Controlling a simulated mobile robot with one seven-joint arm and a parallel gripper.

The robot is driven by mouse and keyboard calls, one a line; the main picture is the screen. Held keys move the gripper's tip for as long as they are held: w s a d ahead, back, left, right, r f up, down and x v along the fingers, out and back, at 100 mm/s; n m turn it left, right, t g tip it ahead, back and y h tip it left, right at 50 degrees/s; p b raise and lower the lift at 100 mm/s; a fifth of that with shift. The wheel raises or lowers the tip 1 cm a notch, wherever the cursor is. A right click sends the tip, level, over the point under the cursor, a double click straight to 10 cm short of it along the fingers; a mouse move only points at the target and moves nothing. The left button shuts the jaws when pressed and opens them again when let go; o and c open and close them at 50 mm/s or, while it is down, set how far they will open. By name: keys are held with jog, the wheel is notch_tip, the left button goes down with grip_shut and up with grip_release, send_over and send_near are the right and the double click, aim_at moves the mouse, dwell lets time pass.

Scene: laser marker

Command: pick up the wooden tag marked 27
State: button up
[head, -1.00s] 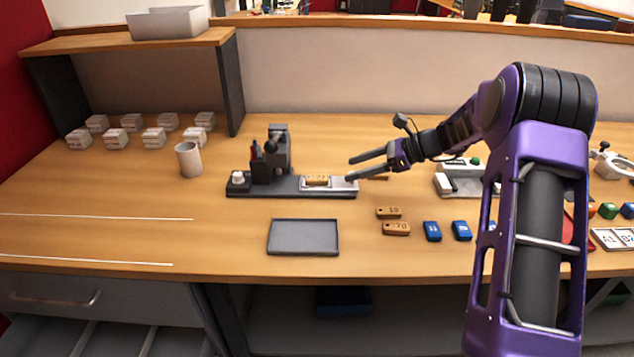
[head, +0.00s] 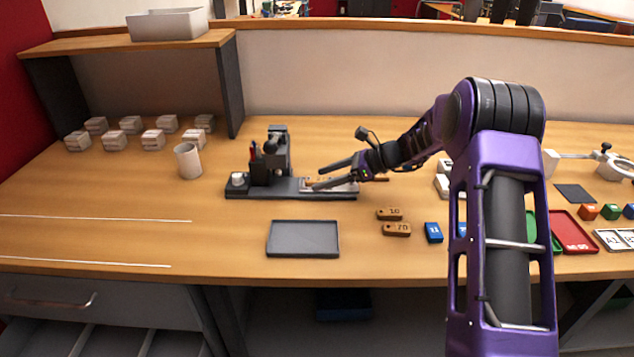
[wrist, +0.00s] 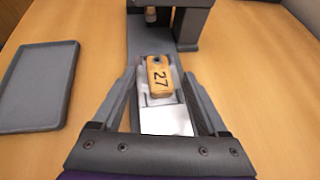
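The wooden tag marked 27 (wrist: 159,76) lies in the light holder on the bed of the laser marker (head: 270,172). In the wrist view it sits between my two fingers, ahead of the palm, with a gap on each side. In the head view the tag is mostly hidden behind a finger. My gripper (head: 318,174) is open and empty, reaching in from the right over the marker's bed. In the wrist view the gripper (wrist: 160,88) has its fingers spread on both sides of the holder.
A grey tray (head: 303,240) lies in front of the marker. Two other wooden tags (head: 390,214) and blue blocks (head: 433,232) lie right of it. A white cup (head: 188,160) stands to the left. The marker's upright head (wrist: 185,20) rises just beyond the tag.

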grip_shut()
